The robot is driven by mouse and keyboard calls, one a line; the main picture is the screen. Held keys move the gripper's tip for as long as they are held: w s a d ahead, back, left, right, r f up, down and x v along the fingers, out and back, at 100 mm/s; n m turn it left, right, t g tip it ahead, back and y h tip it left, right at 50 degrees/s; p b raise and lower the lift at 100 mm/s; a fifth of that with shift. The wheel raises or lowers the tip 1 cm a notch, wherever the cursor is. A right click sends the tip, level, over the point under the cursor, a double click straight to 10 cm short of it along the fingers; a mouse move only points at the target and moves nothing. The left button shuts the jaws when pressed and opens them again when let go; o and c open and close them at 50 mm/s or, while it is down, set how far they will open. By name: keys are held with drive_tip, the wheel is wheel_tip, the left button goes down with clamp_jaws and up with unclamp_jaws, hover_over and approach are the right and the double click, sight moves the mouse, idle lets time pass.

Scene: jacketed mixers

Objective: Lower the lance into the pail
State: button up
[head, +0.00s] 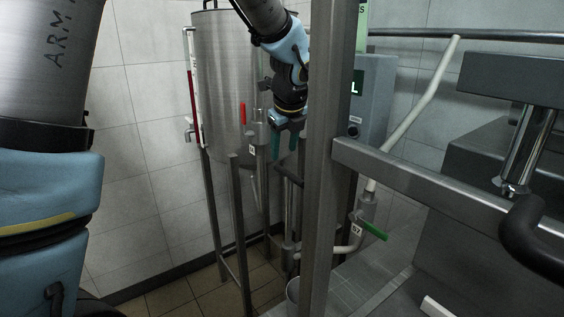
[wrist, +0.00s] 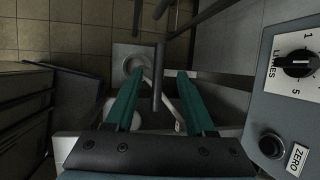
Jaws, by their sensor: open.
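My gripper (head: 284,146) points down at mid-picture in the head view, its teal fingers apart. In the wrist view my gripper (wrist: 158,80) has a dark bar (wrist: 157,60) showing between its open fingers; I cannot tell how far below them it lies. In the head view a dark handle (head: 287,169) is just below the fingertips. A pale upright tube (head: 288,208), which looks like the lance, runs down below the handle. A pale pail (head: 292,291) stands low, partly hidden by the steel post. I cannot tell whether the tube's lower end is inside it.
A steel post (head: 322,150) stands close right of my gripper. A steel tank (head: 222,80) is behind left, with a red valve lever (head: 242,113). A pale pipe (head: 420,100) and green-handled valve (head: 372,230) are right. A control box (wrist: 290,90) flanks the gripper in the wrist view.

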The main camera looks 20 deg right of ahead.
sight(282, 168)
drive_tip(key=x, duration=0.7)
drive_tip(key=shift+p, duration=0.35)
drive_tip(key=shift+c, duration=0.3)
clamp_jaws()
idle(0.7)
